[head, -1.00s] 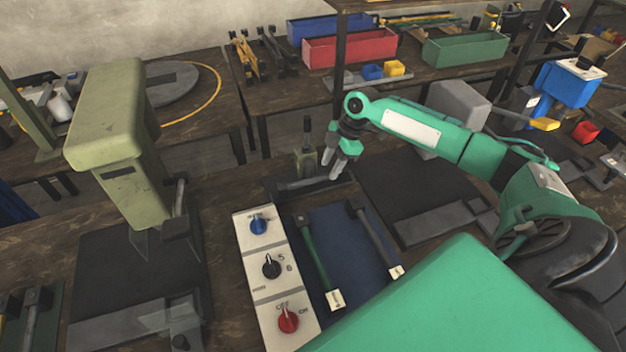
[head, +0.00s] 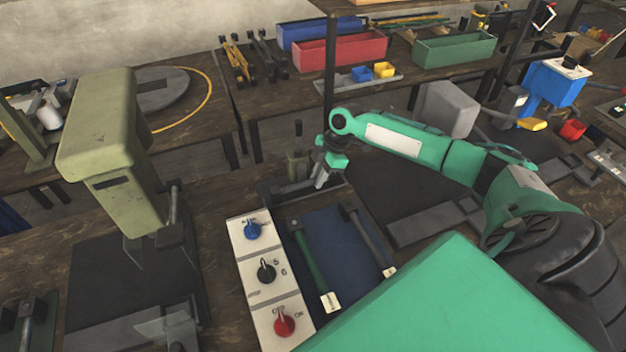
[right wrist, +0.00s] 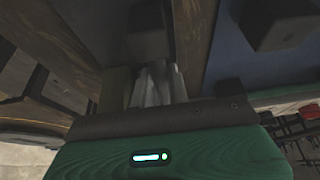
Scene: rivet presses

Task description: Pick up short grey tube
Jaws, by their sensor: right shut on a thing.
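My right gripper (head: 321,179) points down just behind the blue mat, beside the dark bracket with an upright lever. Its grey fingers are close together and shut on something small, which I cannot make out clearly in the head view. In the right wrist view, the grey fingers (right wrist: 157,85) show in dim light, and the held thing does not stand out from them. I cannot pick out a short grey tube with certainty anywhere else. My left gripper is not in view.
A blue mat (head: 335,235) holds a green-handled hammer (head: 313,262) and a grey-handled hammer (head: 368,242). A white panel with knobs (head: 258,290) stands left of it. A green press (head: 112,150) stands farther left. Red (head: 342,53) and green (head: 453,51) bins stand behind.

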